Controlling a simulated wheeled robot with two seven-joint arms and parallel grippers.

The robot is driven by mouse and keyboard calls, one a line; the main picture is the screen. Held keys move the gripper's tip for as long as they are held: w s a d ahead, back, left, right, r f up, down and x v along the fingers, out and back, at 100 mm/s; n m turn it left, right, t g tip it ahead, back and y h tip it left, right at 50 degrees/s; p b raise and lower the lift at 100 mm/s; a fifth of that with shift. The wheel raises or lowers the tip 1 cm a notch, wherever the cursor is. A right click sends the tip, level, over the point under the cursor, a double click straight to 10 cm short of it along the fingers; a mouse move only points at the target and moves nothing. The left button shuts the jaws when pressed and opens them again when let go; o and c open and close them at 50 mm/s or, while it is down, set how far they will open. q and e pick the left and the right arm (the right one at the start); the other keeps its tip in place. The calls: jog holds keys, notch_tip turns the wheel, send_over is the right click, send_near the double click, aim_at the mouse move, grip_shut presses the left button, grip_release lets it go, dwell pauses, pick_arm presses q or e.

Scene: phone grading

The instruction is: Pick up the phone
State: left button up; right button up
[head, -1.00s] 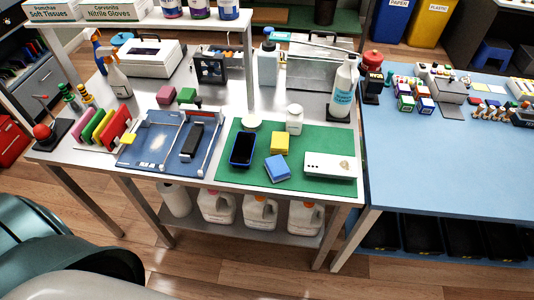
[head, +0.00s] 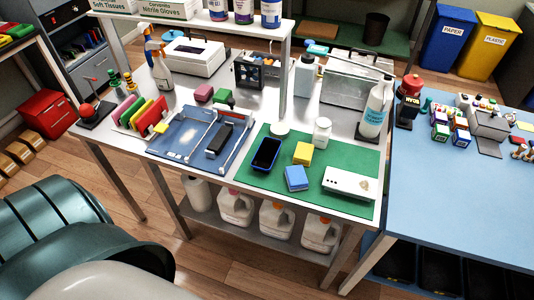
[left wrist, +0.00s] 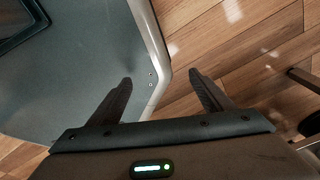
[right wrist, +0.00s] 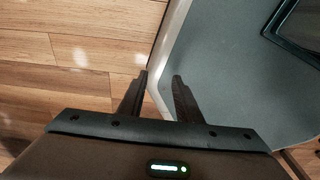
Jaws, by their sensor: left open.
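Neither gripper shows in the head view. In the left wrist view my left gripper (left wrist: 160,76) is open and empty, its fingers wide apart. In the right wrist view my right gripper (right wrist: 161,74) is empty, its fingers apart with a narrower gap. Both wrist views show wooden floor and a grey-green surface, with no phone in sight.
A yellow block (head: 303,153), a blue block (head: 296,178), a white box (head: 350,184) and a white jar (head: 322,131) stand near the phone. A blue tray (head: 172,143) holding a black device lies to its left. A tall white bottle (head: 374,108) stands at the right.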

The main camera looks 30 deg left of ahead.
pick_arm(q)
jog(key=w+d+r+n+t+b, duration=0.15)
jog(key=w+r, duration=0.25)
jog(key=w, duration=0.5)
jog(key=w+d+r+t+p, duration=0.1)
jog(key=w+d+r+t, duration=0.25)
jog(key=w, duration=0.45)
jog(key=w+a+r+n+t+b, duration=0.1)
jog(key=w+a+r+t, duration=0.15)
jog(key=w+r, duration=0.9)
jog(key=w+a+r+n+t+y, duration=0.1)
jog(key=w+a+r+t, duration=0.1)
jog(key=r, duration=0.9)
jog(key=w+a+r+t+y+b, duration=0.1)
jog(key=a+r, duration=0.3)
jog(key=r, duration=0.8)
jog(key=w+a+r+n+t+y, duration=0.1)
jog(key=w+a+r+t+y, duration=0.1)
jog(key=r, duration=1)
jog(key=shift+w+a+r+n+t+b, duration=0.15)
jog(key=shift+w+a+n+t+b, duration=0.25)
jog(key=shift+w+a+t, duration=0.45)
pick_arm(e)
jog(key=w+a+f+t, duration=0.1)
jog(key=w+a+f, duration=0.1)
jog(key=w, duration=0.4)
jog(key=shift+t, duration=0.3)
